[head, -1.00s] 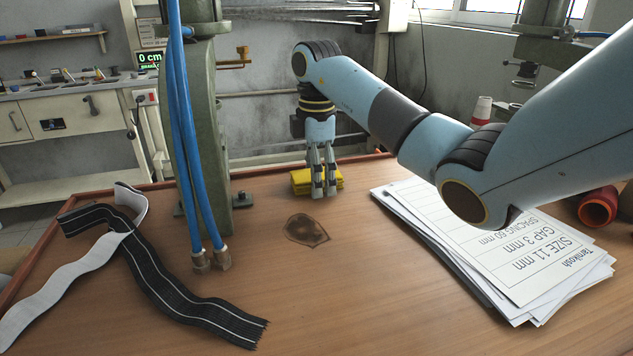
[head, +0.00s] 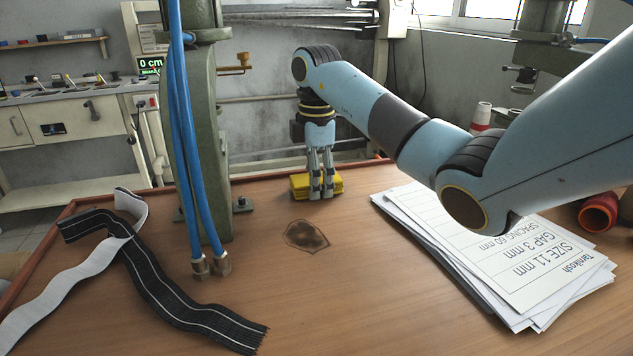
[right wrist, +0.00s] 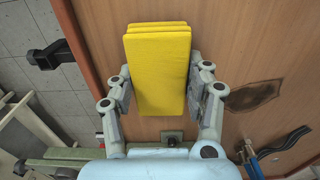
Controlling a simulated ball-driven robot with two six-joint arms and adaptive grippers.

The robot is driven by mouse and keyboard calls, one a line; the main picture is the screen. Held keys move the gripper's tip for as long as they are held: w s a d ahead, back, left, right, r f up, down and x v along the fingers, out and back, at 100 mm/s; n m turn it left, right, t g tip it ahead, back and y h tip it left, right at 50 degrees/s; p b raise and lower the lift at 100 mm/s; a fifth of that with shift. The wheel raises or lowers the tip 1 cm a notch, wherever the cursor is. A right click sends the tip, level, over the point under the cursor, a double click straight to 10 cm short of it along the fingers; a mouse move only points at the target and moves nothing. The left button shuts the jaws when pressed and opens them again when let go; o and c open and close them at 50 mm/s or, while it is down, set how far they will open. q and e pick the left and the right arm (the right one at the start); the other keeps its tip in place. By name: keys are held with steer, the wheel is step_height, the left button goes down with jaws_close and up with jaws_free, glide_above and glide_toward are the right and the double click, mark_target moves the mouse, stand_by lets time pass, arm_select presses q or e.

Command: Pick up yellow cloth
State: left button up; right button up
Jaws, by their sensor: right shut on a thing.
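The yellow cloth (head: 299,184) is a folded, layered block on the wooden table near its back edge. In the right wrist view the yellow cloth (right wrist: 158,70) lies between the two fingers. My right gripper (head: 322,190) points down over the cloth. In the right wrist view the right gripper (right wrist: 160,95) has a finger against each long side of the cloth, shut on it. The cloth appears at table level; I cannot tell whether it touches the table. My left gripper is not in view.
A green press column (head: 200,130) with blue hoses (head: 183,150) stands left of the cloth. A paper stack (head: 500,250) lies at right, and black and white straps (head: 160,280) at left. A dark stain (head: 306,236) marks the clear table middle.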

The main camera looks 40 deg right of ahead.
steer(key=shift+r, duration=0.4)
steer(key=r, duration=0.2)
steer(key=s+r, duration=0.1)
steer(key=shift+d+r+p, duration=0.3)
steer(key=shift+r+p, duration=0.05)
steer(key=shift+r, duration=0.05)
steer(key=s+d+r+p, duration=0.2)
steer(key=s+d+r, duration=0.2)
steer(key=s, duration=0.5)
steer(key=shift+s+r, duration=0.35)
steer(key=shift+r, duration=0.7)
